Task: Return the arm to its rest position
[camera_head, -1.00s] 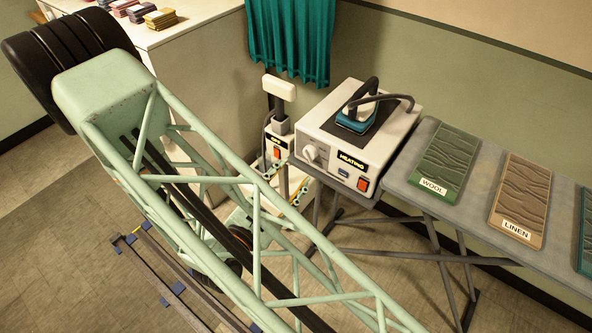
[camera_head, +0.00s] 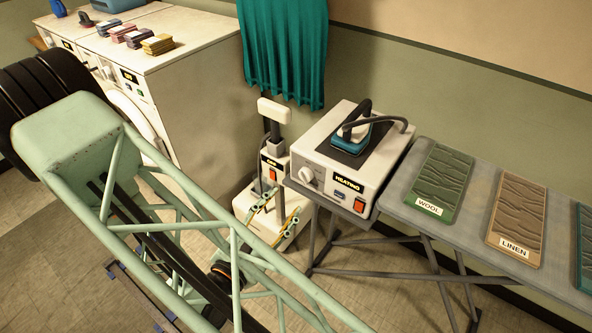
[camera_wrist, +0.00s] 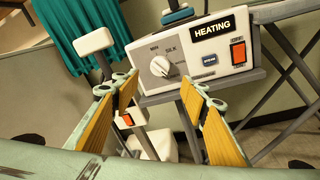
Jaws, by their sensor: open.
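My arm, a pale green lattice, crosses the head view from the left down to the lower middle. My gripper (camera_head: 275,211) shows beyond it, in front of the white stand with the small switch box; it also shows in the wrist view (camera_wrist: 160,95). Its two yellow-padded fingers are apart with nothing between them. In the wrist view the fingers frame the lower front of the heating unit (camera_wrist: 190,60), which has a dial, a HEATING label and an orange switch. The unit also shows in the head view (camera_head: 340,175), apart from my gripper.
A teal iron (camera_head: 352,132) rests on top of the heating unit. An ironing board (camera_head: 470,215) with a green WOOL pad (camera_head: 440,183) and a tan LINEN pad (camera_head: 518,218) extends right. White machines (camera_head: 165,60) with folded cloths stand back left. A teal curtain (camera_head: 284,50) hangs behind.

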